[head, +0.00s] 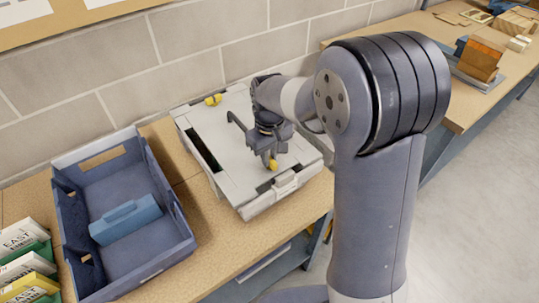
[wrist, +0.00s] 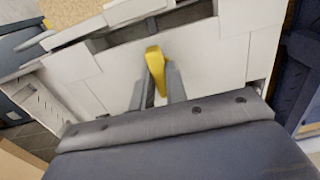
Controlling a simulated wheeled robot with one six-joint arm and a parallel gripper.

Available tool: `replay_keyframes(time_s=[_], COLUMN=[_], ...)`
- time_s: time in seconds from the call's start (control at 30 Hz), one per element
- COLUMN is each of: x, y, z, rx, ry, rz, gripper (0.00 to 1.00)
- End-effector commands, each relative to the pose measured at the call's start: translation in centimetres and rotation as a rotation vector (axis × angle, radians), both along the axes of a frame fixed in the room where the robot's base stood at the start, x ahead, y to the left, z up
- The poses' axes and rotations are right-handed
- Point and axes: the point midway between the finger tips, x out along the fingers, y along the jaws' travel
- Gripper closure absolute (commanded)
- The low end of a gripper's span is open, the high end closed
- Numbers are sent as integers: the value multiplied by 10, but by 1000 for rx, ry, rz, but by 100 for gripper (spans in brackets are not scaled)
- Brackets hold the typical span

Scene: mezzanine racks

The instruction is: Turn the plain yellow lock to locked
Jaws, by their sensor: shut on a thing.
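A white case (head: 205,115) lies on the wooden bench against the block wall. It has two yellow locks on top. The near yellow lock (head: 272,165) is close to the case's front edge and handle, and my gripper (head: 269,153) is shut on it from above. In the wrist view this lock (wrist: 154,60) sits between the two grey fingers (wrist: 157,84), its long side running roughly along them. The far yellow lock (head: 213,99) is at the back left corner, apart from my gripper. I cannot make out any marking on either lock.
A blue-grey open crate (head: 170,252) with a blue block (head: 125,219) stands left of the case. Boxed packets (head: 25,265) are at the far left. A second bench (head: 455,105) at the right holds an orange-brown block (head: 481,58). Open floor lies at the right.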

Motion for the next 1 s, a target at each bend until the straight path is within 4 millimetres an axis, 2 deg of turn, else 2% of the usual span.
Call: replay_keyframes(time_s=[0.4, 0.43, 0.7, 1.0], x=[0, 0, 0, 1], y=[0, 0, 0, 0], z=[0, 0, 0, 4], rx=[1, 1, 1, 0], ry=[-1, -1, -1, -2], rz=[-8, -8, -7, -7], gripper=[100, 85, 64, 64])
